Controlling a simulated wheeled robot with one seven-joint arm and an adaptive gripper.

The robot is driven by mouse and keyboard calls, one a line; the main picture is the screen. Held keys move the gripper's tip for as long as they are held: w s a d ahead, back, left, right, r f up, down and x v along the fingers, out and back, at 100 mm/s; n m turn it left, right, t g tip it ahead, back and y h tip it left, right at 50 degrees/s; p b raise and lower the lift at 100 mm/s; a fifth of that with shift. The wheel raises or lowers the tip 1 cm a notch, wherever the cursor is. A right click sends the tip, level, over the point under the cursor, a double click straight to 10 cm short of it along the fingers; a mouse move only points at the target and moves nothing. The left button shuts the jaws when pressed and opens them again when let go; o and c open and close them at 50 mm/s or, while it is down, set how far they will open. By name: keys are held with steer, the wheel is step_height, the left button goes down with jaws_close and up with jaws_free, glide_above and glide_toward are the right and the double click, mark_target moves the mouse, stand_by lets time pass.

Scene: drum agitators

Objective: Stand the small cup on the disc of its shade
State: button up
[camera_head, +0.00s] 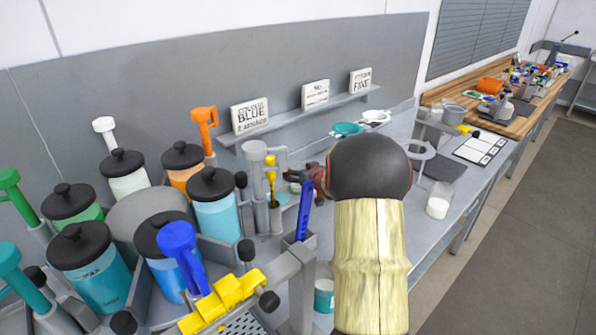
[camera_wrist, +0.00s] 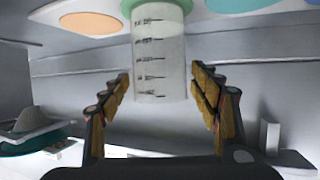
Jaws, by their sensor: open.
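A small clear cup (camera_wrist: 158,50) with dark graduation marks is in the upper middle of the wrist view. My gripper (camera_wrist: 160,75) is open, with one finger on each side of the cup and narrow gaps to it. An orange disc (camera_wrist: 90,22), a teal disc (camera_wrist: 235,4) and part of a blue disc (camera_wrist: 312,3) show along the top of that view. In the head view my gripper (camera_head: 311,180) is partly hidden behind my arm, and I cannot make out the cup there.
Lidded paint drums (camera_head: 215,200) and coloured handles crowd the left. A clear beaker with white contents (camera_head: 438,204) stands on the bench to the right, near a ring stand (camera_head: 420,150). A shelf with signs (camera_head: 315,95) runs behind. The bench's front edge borders the floor.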

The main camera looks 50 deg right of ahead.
steer(key=p+v, duration=0.4)
steer(key=v, duration=0.8)
